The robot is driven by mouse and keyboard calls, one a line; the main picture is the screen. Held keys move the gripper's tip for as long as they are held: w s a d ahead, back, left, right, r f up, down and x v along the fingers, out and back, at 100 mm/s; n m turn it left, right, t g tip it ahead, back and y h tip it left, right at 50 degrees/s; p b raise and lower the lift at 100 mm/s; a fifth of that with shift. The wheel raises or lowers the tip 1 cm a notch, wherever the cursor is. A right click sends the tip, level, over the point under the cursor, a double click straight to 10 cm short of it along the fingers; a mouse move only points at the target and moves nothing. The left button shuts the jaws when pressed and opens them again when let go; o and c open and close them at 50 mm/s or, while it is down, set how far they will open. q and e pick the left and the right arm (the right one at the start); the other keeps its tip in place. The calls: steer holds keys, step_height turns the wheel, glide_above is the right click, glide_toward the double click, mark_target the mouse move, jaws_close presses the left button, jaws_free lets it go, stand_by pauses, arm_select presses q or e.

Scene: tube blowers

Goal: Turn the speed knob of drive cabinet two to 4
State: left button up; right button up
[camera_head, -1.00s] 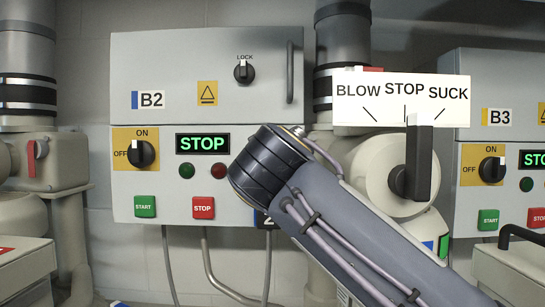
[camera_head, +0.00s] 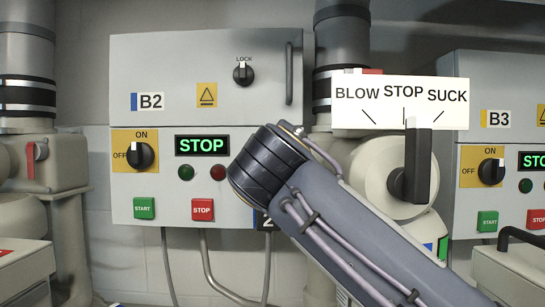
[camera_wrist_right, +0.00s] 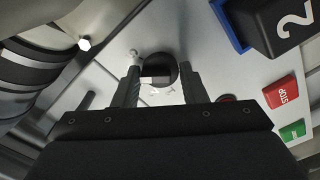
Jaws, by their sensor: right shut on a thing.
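Drive cabinet two is the grey box marked B2 (camera_head: 152,101) in the head view. Its green display (camera_head: 202,145) reads STOP. The round dark speed knob (camera_wrist_right: 160,66), with a white bar on it, shows between my fingers in the right wrist view. My right gripper (camera_wrist_right: 158,80) is shut on this knob, one finger at each side. White marks below it are too small and covered to read, so I cannot tell its setting. In the head view my right wrist (camera_head: 268,168) hides the knob and the fingers. My left gripper is not in view.
Start (camera_head: 144,208) and stop (camera_head: 203,210) buttons, a main switch (camera_head: 141,155) at ON and a lock knob (camera_head: 243,73) are on B2. A black BLOW/STOP/SUCK lever (camera_head: 423,165) stands close right of my arm. Cabinet B3 (camera_head: 498,119) is at right.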

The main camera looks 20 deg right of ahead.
steer(key=shift+s+d+r, duration=0.15)
steer(key=shift+d+r, duration=0.15)
steer(key=shift+r, duration=0.15)
steer(key=o, duration=0.7)
steer(key=shift+o, duration=0.3)
steer(key=shift+f, duration=0.2)
steer(key=shift+a, duration=0.1)
steer(key=shift+s+a+f+b, duration=0.1)
steer(key=shift+s+f+b, duration=0.05)
steer(key=shift+s+b, duration=0.15)
steer(key=b+v, duration=0.2)
steer(key=v, duration=0.5)
